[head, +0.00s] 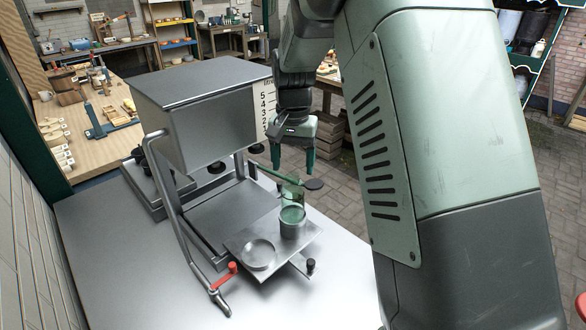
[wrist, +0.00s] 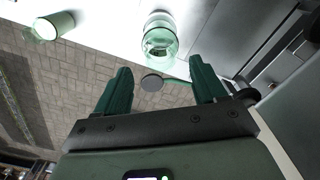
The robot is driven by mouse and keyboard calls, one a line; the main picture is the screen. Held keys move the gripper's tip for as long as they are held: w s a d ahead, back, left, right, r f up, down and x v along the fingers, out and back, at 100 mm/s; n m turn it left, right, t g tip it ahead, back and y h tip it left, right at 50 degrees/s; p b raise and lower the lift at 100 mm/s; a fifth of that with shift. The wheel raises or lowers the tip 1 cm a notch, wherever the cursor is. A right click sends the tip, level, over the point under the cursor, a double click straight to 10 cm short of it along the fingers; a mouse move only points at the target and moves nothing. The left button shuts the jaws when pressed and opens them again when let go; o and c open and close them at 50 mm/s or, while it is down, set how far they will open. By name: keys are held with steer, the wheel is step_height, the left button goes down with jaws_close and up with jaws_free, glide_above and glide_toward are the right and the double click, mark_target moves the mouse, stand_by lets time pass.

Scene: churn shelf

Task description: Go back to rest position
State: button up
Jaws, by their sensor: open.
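My gripper (head: 296,165) hangs in the head view just right of the metal churn box, its green fingers pointing down. In the wrist view the fingers (wrist: 161,85) are spread apart with nothing held between them. A clear green glass vessel (head: 292,212) stands upright on the metal plate at the front of the churn. It also shows beyond the fingertips in the wrist view (wrist: 160,38), apart from them. A green lever (head: 279,175) with a dark round end (head: 314,184) is near the glass in the head view.
The churn (head: 205,115) stands on a metal table (head: 120,270), with a red-knobbed crank (head: 225,276) at its front. A round dish (head: 259,254) is on the plate. A pale greenish container (wrist: 48,27) shows at the wrist view's upper left. A cluttered wooden workbench (head: 75,145) stands behind.

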steer(key=shift+r, duration=0.95)
steer(key=shift+s+d+r, duration=0.15)
steer(key=shift+r, duration=0.15)
steer(key=s+d+r+n+t, duration=0.1)
steer(key=s+d+r+t, duration=0.1)
steer(key=s+d+r, duration=0.35)
steer(key=s+d+r+t, duration=0.1)
steer(key=s+d+r, duration=0.1)
steer(key=s+r, duration=0.65)
steer(key=s+d+n+t, duration=0.1)
steer(key=s+d+t, duration=0.1)
steer(key=s, duration=1.3)
steer(key=shift+s+d+r+n+t, duration=0.25)
steer(key=shift+d+r+n, duration=0.2)
steer(key=shift+d, duration=0.35)
